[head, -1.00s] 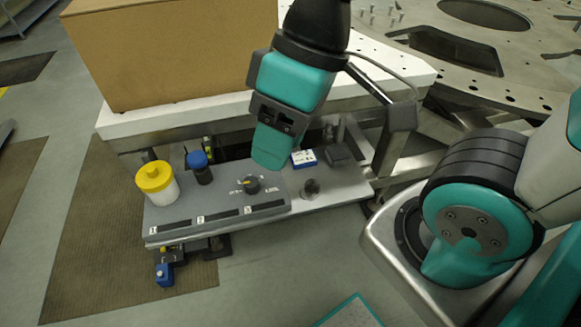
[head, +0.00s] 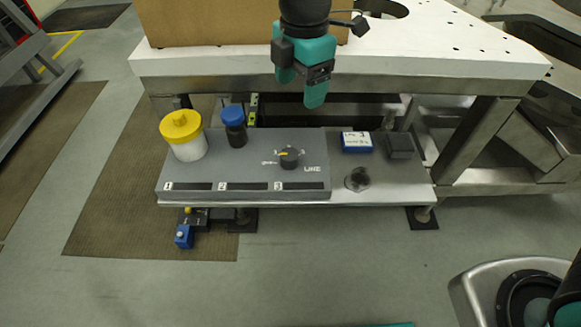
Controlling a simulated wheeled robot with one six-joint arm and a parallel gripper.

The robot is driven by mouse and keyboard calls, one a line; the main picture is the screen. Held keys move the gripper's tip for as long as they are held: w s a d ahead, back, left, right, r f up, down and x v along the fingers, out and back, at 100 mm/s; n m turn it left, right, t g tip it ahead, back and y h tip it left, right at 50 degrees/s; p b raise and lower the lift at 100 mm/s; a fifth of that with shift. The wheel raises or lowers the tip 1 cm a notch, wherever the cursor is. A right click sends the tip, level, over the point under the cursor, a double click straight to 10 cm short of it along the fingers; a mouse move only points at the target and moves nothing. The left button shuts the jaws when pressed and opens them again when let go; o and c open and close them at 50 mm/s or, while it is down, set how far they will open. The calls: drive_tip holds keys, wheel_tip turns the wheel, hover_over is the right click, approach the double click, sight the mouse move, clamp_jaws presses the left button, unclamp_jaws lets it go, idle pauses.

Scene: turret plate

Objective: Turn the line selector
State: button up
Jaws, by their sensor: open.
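My gripper (head: 300,92), with teal fingers, hangs above and behind the knob, in front of the white table's edge. It is open, holds nothing and is clear of the knob. The knob is in full view.
A yellow-lidded white jar (head: 184,136) and a blue-capped dark bottle (head: 234,127) stand on the panel's left. A blue and white box (head: 356,142), a dark grey block (head: 400,146) and a small metallic round piece (head: 357,179) are on the right shelf. A cardboard box (head: 205,22) stands above.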

sight(289, 154)
drive_tip(key=f, duration=0.6)
drive_tip(key=w+a+f+n, duration=0.1)
drive_tip(key=f, duration=0.6)
drive_tip(key=f+n, duration=0.1)
drive_tip(key=f, duration=0.6)
drive_tip(key=shift+w+a+f, duration=0.15)
drive_tip(key=shift+w+a, duration=0.1)
drive_tip(key=shift+a, duration=0.15)
drive_tip(key=shift+c, duration=0.3)
drive_tip(key=c, duration=0.9)
